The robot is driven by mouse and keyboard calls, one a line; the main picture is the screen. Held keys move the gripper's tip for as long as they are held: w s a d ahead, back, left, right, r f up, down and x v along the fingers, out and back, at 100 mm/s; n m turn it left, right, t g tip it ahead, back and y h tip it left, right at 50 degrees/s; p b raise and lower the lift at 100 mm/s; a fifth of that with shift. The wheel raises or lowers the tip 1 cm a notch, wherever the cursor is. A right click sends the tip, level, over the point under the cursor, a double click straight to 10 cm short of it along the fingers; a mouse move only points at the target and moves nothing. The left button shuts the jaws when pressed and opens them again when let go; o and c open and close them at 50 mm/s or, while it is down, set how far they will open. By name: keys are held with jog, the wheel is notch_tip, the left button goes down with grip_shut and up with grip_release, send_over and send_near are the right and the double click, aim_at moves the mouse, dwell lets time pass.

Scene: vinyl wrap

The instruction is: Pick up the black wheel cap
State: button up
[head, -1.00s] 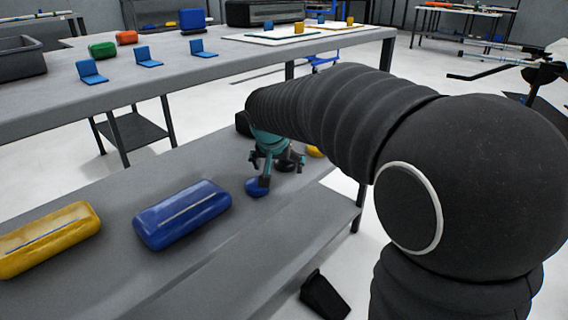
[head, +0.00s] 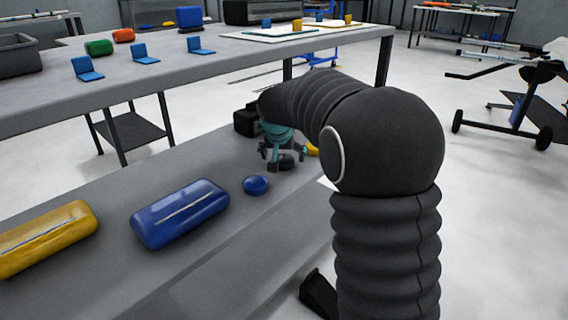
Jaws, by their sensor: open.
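The black wheel cap (head: 286,162) lies on the near grey bench, a small dark round thing partly covered by my gripper. My gripper (head: 282,160), teal and dark, points down over the cap with its fingers apart. It looks empty. I cannot tell whether the fingers touch the cap. My black arm reaches in from the right and hides part of the bench behind it.
A blue round cap (head: 256,184) lies just left of my gripper, and a yellow piece (head: 312,148) just right. A blue case (head: 180,213) and a yellow case (head: 45,238) lie on the bench's left. A black box (head: 246,122) stands behind my gripper.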

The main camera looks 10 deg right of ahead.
jog(key=shift+w+d+f, duration=0.1)
jog(key=shift+w+f, duration=0.05)
jog(key=shift+f, duration=0.15)
jog(key=c, duration=1.1)
jog(key=shift+c, duration=0.2)
jog(key=shift+r, duration=0.15)
